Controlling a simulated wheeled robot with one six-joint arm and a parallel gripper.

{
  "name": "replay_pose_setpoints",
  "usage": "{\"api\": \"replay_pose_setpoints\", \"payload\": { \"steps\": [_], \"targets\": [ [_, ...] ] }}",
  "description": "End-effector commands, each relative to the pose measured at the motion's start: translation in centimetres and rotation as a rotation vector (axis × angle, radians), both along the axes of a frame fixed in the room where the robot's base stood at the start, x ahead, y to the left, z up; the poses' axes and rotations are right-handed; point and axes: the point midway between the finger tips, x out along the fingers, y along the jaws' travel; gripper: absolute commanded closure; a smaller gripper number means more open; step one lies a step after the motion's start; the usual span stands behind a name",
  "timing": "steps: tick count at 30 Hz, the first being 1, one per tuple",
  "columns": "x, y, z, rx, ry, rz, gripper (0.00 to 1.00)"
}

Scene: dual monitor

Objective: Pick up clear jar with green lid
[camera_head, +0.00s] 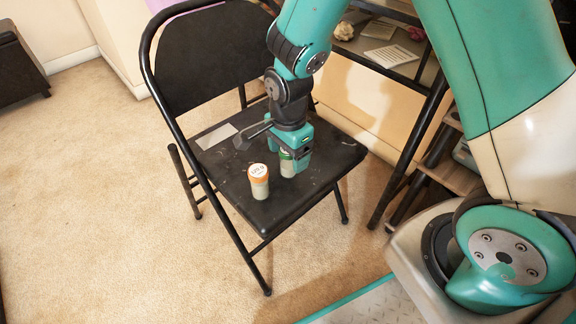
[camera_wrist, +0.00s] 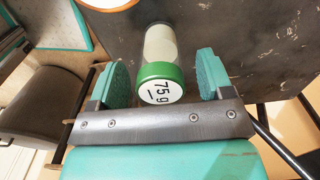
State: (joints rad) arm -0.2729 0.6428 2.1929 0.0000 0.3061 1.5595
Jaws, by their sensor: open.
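In the head view the jar (camera_head: 288,166) is partly hidden by my gripper. My gripper (camera_wrist: 161,75) is open, with one teal finger on each side of the jar and a visible gap to each. In the head view my gripper (camera_head: 289,160) is low over the seat, around the jar.
A second jar with an orange lid (camera_head: 259,182) stands on the chair seat (camera_head: 285,212), just left of my gripper. A flat pale card (camera_head: 216,136) lies at the seat's back left. The chair backrest (camera_head: 212,55) rises behind. A dark shelf unit (camera_head: 425,75) is at the right.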

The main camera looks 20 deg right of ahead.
Motion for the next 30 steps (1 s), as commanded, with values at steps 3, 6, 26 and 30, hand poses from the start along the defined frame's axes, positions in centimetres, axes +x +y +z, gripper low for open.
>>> {"api": "replay_pose_setpoints", "payload": {
  "steps": [3, 6, 26, 30],
  "targets": [
    [0.0, 0.0, -1.6, 0.000, 0.001, 0.000, 0.27],
    [0.0, 0.0, -1.6, 0.000, -0.001, 0.000, 0.27],
    [0.0, 0.0, -1.3, 0.000, -0.001, 0.000, 0.81],
    [0.1, 0.0, -0.2, 0.001, -0.002, 0.000, 0.81]
  ]
}}
